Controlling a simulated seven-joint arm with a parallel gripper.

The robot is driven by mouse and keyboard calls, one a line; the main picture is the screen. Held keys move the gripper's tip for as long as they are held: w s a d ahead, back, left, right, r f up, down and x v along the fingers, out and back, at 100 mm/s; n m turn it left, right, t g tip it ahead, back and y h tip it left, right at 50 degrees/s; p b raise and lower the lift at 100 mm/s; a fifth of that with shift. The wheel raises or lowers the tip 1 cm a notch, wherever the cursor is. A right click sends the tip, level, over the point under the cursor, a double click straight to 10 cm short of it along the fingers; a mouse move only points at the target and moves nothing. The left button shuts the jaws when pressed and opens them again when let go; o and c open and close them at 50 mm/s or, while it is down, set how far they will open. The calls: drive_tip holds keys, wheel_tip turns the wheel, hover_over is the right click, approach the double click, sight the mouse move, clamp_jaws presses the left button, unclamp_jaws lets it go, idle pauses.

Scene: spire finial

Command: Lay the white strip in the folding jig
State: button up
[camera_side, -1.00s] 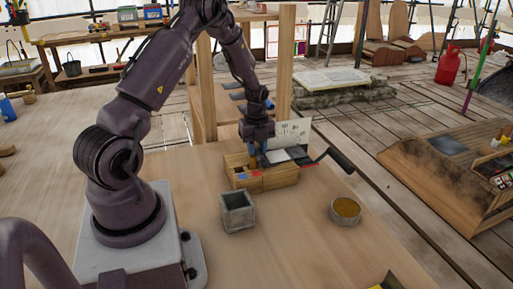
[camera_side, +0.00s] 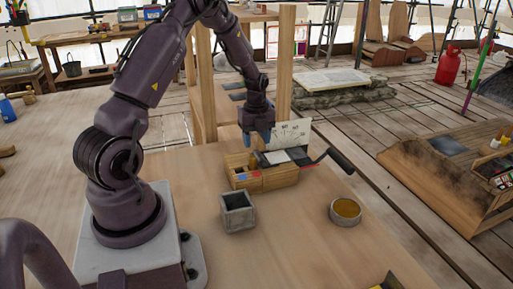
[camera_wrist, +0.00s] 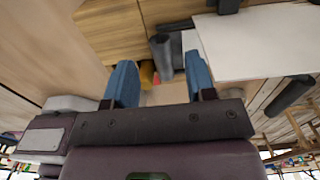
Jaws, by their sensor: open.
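The folding jig (camera_side: 297,154) is a dark device with a black handle (camera_side: 342,161) on its right, at the back of the wooden box. A small white piece, apparently the white strip (camera_side: 275,157), lies flat on the jig's dark surface; its exact seating is too small to tell. My gripper (camera_side: 259,144) hangs above the jig's left end, clear of the strip. In the wrist view its two blue fingers (camera_wrist: 160,84) are apart with nothing held between them. A narrow white edge beside the right finger may be the strip, partly hidden.
A white card with markings (camera_side: 290,133) stands upright behind the jig. The wooden box (camera_side: 265,180) has compartments. A grey square pot (camera_side: 237,212) and a round tin (camera_side: 345,211) stand in front. The bench between and before them is clear.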

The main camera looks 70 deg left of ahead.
wheel_tip(320, 180, up, 9)
drive_tip(key=s+d+r+n+t+y, duration=0.1)
drive_tip(key=s+d+r+n+t, duration=0.1)
drive_tip(key=d+r+n, duration=0.8)
drive_tip(key=s+d+r+n+t, duration=0.1)
drive_tip(key=s+d+n, duration=0.3)
drive_tip(key=d, duration=0.4)
drive_tip(key=s+d+r+n+t+h, duration=0.1)
drive_tip(key=s+d+r+n+t, duration=0.1)
drive_tip(key=s+d+r+n, duration=0.2)
drive_tip(key=s+d, duration=0.3)
drive_tip(key=d, duration=0.2)
drive_tip(key=shift+s+r+t, duration=0.3)
drive_tip(key=shift+r, duration=0.05)
